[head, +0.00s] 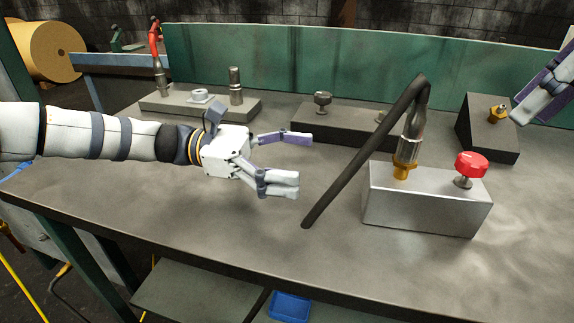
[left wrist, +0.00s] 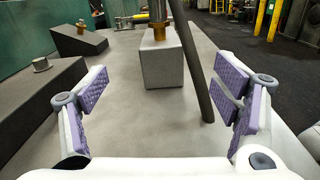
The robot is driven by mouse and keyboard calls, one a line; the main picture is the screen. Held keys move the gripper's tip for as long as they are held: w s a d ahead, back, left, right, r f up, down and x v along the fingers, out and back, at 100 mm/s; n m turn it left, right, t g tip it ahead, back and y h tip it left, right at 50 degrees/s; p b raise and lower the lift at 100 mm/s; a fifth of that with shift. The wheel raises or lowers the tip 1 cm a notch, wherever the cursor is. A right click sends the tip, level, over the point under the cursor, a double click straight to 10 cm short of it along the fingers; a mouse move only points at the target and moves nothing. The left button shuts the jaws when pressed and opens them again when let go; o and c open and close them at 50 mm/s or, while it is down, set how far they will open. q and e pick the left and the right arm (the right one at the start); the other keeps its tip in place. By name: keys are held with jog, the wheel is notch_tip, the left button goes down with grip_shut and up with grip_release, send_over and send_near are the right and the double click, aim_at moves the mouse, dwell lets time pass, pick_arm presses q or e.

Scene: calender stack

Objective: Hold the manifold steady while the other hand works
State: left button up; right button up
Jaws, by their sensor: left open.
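The manifold (head: 421,208) is a silver metal block on the grey bench, right of centre in the head view. It carries a red knob (head: 471,164) and a brass fitting (head: 402,171) with a metal coupling and a dark hose (head: 352,166) that hangs down to the left. My left gripper (head: 304,161) is open and empty, left of the manifold and apart from it. In the left wrist view the manifold (left wrist: 162,66) stands ahead between the open fingers, with the hose to its right. My right gripper (head: 543,92) is partly cut off at the upper right edge, clear of the manifold.
Behind stand a flat block with a dark knob (head: 323,101), a sloped dark block (head: 487,130) with a brass fitting, and a plate (head: 160,103) with fittings at the back left. A green panel (head: 290,66) closes the back. The bench front is clear.

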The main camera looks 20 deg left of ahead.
aim_at(368, 176)
pick_arm(q)
jog(key=shift+s+a+f+n, duration=0.1)
jog(key=shift+a+f+n, duration=0.15)
jog(key=shift+f+n, duration=0.3)
jog(key=d, duration=0.8)
jog(key=w+d, duration=0.1)
jog(key=d, duration=0.3)
